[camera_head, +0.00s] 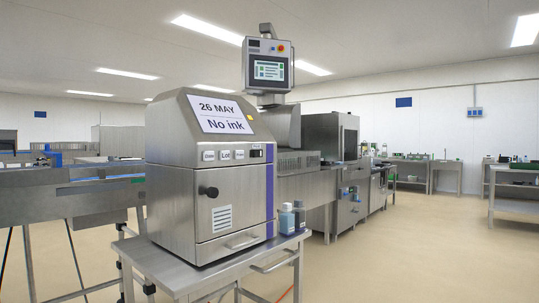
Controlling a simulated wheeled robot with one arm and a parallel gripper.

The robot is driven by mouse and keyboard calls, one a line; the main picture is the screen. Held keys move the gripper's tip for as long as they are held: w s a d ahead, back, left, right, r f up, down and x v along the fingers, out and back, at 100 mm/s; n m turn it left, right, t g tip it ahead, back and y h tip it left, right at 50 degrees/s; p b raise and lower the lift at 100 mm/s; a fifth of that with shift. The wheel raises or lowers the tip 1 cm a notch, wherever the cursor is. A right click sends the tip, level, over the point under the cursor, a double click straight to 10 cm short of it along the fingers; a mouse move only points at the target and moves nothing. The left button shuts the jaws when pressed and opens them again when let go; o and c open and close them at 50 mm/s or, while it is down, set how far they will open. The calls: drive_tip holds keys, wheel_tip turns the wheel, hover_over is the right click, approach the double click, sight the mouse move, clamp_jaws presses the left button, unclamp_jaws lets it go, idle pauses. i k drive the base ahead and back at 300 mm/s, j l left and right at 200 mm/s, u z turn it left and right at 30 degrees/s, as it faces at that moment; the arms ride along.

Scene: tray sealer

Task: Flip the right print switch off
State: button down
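A steel printer cabinet (175,205) stands on a steel cart in the middle left. Its sloped screen (221,114) reads "26 MAY" and "No ink". Below the screen is a row of small white labelled plates, one reading "Lot" (225,155). At the right end of this row is a dark switch-like part (256,153); its position is too small to tell. A black knob (212,191) sits lower on the front. My gripper is not in view.
Two small bottles (286,219) stand on the cart (185,279) right of the cabinet. A control panel (268,67) on a post rises behind. Conveyors are at left, machines and benches at right. The floor (420,250) at front right is clear.

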sight(256, 153)
drive_tip(key=i+j+z, duration=0.1)
drive_tip(key=i, duration=1.1)
